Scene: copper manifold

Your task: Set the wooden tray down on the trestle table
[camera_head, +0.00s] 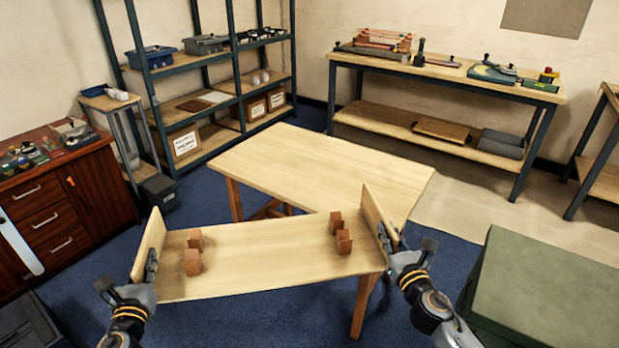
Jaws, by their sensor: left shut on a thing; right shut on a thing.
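The wooden tray (265,260) is a long pale board with a raised panel at each end and small reddish-brown blocks standing on it in two groups. My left gripper (150,272) is shut on its left end panel, and my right gripper (387,243) is shut on its right end panel. The fingertips are partly hidden by the panels. The trestle table (320,165) has a bare pale top and brown wooden legs. The tray's right part overlaps the table's near edge in the picture; its left part is over the blue floor. I cannot tell whether tray and table touch.
A green box-like surface (545,290) stands close at the right. A wooden drawer cabinet (65,205) is at the left. Shelving (215,87) and a workbench (455,78) with tools stand behind. The trestle tabletop is free of objects.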

